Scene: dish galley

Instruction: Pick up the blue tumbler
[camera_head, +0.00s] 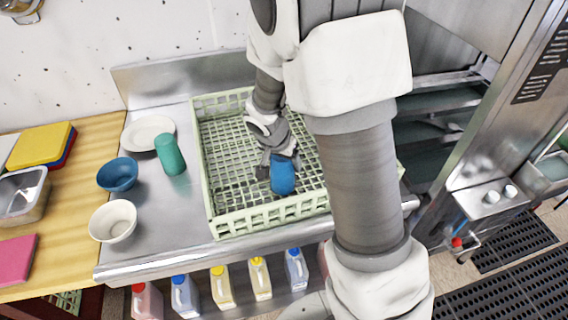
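A blue tumbler (283,178) is in the pale green dish rack (228,222), toward its front side. My gripper (277,162) reaches down into the rack from above, right at the tumbler's far upper end. The grey fingers overlap the tumbler in this view. Part of the tumbler is hidden behind the fingers. I cannot tell whether the fingers are closed on it or only around it, nor whether it touches the rack floor.
Left of the rack on the steel counter (180,225) are a teal tumbler (170,155), a white plate (149,132), a blue bowl (118,175) and a cream bowl (113,221). Several bottles stand below. My arm hides the rack's right part.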

